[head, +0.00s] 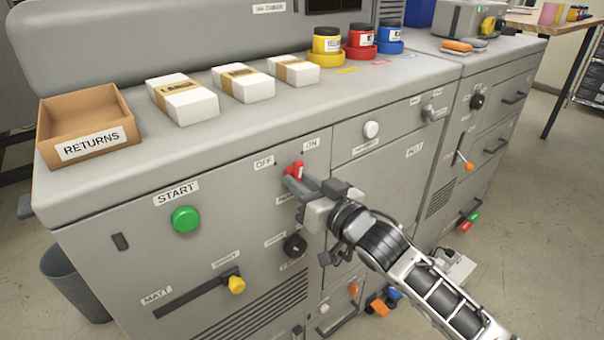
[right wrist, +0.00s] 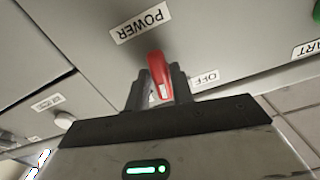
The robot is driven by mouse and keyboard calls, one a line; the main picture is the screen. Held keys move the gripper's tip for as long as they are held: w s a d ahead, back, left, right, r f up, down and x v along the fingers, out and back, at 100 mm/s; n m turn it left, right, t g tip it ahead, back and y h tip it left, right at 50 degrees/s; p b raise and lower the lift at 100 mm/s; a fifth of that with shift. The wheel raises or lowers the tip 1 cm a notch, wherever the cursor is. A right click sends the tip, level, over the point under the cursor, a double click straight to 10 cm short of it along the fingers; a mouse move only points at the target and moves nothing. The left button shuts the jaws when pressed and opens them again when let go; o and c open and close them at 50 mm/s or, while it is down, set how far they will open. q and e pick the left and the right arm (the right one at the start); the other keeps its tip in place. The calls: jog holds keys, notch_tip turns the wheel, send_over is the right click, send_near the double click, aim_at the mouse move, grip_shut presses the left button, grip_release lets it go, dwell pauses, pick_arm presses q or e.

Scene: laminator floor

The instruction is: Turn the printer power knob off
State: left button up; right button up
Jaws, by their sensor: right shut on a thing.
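The red printer power knob (head: 296,168) is on the front panel of the grey machine, between an OFF label (head: 263,162) on its left and an ON label (head: 311,144) on its upper right. My right gripper (head: 293,180) reaches the panel from the lower right and is shut on the knob. In the right wrist view the knob (right wrist: 157,75) stands between the two fingers (right wrist: 158,92), with a POWER label (right wrist: 141,23) and an OFF label (right wrist: 205,79) nearby. The fingers partly hide the knob, so its exact setting is hard to tell. My left gripper is not in view.
The panel also has a green START button (head: 186,219), a black dial (head: 295,246), a yellow slider (head: 236,284) and a white knob (head: 371,130). A returns box (head: 88,122), white packs (head: 182,98) and coloured jars (head: 361,41) stand on top.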

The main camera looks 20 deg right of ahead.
jog(key=n+p, duration=0.1)
jog(key=n, duration=0.1)
jog(key=n+p, duration=0.1)
jog(key=n, duration=0.2)
jog(key=shift+d+r+n+p, duration=0.1)
jog(key=shift+r+n+p, duration=0.1)
jog(key=shift+n+p, duration=0.1)
jog(key=n+p, duration=0.1)
jog(key=n, duration=0.4)
jog(key=shift+w+d+n+p, duration=0.1)
jog(key=shift+n+p, duration=0.2)
jog(key=o, duration=0.9)
jog(key=shift+o, duration=0.2)
jog(key=shift+f, duration=0.1)
